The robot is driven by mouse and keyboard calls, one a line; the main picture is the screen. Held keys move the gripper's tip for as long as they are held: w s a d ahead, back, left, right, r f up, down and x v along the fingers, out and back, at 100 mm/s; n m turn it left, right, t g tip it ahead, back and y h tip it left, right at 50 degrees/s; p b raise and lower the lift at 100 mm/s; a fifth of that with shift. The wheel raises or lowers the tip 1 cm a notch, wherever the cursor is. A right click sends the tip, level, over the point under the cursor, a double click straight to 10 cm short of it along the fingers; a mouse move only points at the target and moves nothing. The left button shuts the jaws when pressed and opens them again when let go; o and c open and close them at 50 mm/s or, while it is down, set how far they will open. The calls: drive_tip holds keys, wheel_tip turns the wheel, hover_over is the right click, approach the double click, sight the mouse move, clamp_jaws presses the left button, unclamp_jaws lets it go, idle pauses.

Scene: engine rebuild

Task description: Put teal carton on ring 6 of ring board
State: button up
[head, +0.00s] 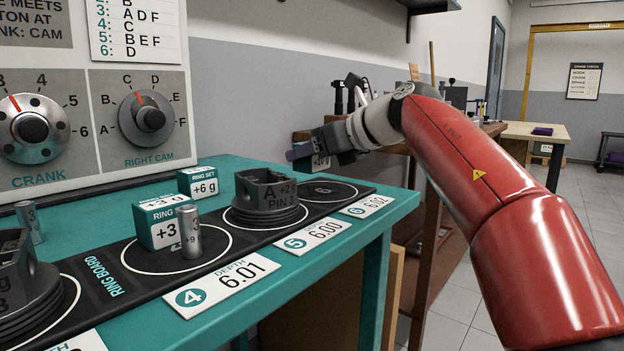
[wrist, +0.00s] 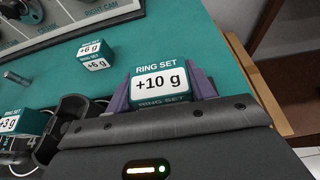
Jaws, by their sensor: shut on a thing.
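My gripper (head: 316,150) is shut on a teal carton (head: 321,163) with a white label. In the wrist view the carton (wrist: 160,83) reads "RING SET +10 g" and sits between the purple fingers of my gripper (wrist: 162,92). In the head view it is raised and appears above and behind ring 6 (head: 325,190), at the far right end of the black ring board (head: 112,262). Ring 6 looks empty. How far the carton is above the table, and whether it is over the ring, I cannot tell.
A +3 g carton (head: 159,228) and a metal pin (head: 189,231) stand on ring 4. A +6 g carton (head: 198,183) stands behind the board. A depth card (head: 367,206) lies in front of ring 6, near the table's right edge.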

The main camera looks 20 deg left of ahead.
sight(322, 164)
drive_tip(key=shift+f+b, duration=0.7)
drive_tip(key=shift+f, duration=0.9)
drive_tip(key=shift+f, duration=0.2)
drive_tip(key=o, duration=1.1)
drive_tip(key=shift+r, duration=0.2)
drive_tip(key=shift+d+r, duration=0.15)
drive_tip(key=shift+d, duration=0.1)
drive_tip(key=p+v, duration=0.1)
drive_tip(key=v, duration=1)
drive_tip(key=shift+s+d, duration=0.15)
drive_tip(key=shift+d, duration=0.05)
